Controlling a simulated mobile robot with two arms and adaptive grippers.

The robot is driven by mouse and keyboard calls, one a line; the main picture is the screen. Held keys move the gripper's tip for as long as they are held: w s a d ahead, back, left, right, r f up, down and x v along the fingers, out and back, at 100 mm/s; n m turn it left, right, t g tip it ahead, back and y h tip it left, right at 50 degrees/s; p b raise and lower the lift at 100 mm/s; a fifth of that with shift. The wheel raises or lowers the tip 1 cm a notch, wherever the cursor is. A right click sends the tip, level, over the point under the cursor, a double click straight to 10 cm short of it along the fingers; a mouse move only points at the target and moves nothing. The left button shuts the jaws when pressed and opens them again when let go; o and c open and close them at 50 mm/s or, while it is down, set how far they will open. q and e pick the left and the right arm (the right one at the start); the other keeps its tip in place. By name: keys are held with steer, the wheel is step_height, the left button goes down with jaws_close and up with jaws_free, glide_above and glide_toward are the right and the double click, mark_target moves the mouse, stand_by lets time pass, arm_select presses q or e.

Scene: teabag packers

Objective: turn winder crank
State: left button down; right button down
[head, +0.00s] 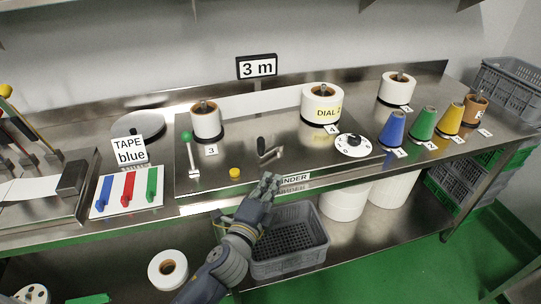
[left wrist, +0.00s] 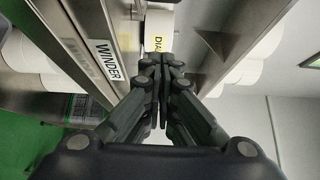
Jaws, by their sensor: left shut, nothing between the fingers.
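The winder crank (head: 267,150) is a small dark metal handle standing on the steel winder plate, just behind the white WINDER label (head: 294,178). My left gripper (head: 270,181) is at the bench's front edge, below and in front of the crank, apart from it in the picture. In the left wrist view the left gripper (left wrist: 158,62) has its fingers together with nothing between them. The WINDER label (left wrist: 105,59) shows there to the left of the fingers. The crank cannot be made out in the wrist view. My right gripper is in neither view.
On the winder plate stand roll 3 (head: 207,124), roll 4 (head: 321,106), a white dial (head: 353,145), a green-knobbed lever (head: 190,150) and a yellow button (head: 235,173). Coloured cones, including a blue one (head: 393,128), stand to the right. A grey crate (head: 290,268) is below.

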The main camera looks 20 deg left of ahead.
arm_select(q)
steer(key=w+p, duration=0.1)
steer(key=w, duration=0.8)
steer(key=shift+d+p, duration=0.15)
steer(key=shift+p, duration=0.15)
steer(key=a, duration=0.1)
steer(key=w+a+p, duration=0.1)
steer(key=a, duration=0.1)
steer(key=shift+a, duration=0.15)
steer(key=shift+a+f, duration=0.1)
steer(key=shift+a, duration=0.25)
steer(key=shift+d, duration=0.1)
steer(key=shift+a+m+h+p, duration=0.5)
steer(key=shift+a+m+h, duration=0.2)
steer(key=shift+h, duration=0.4)
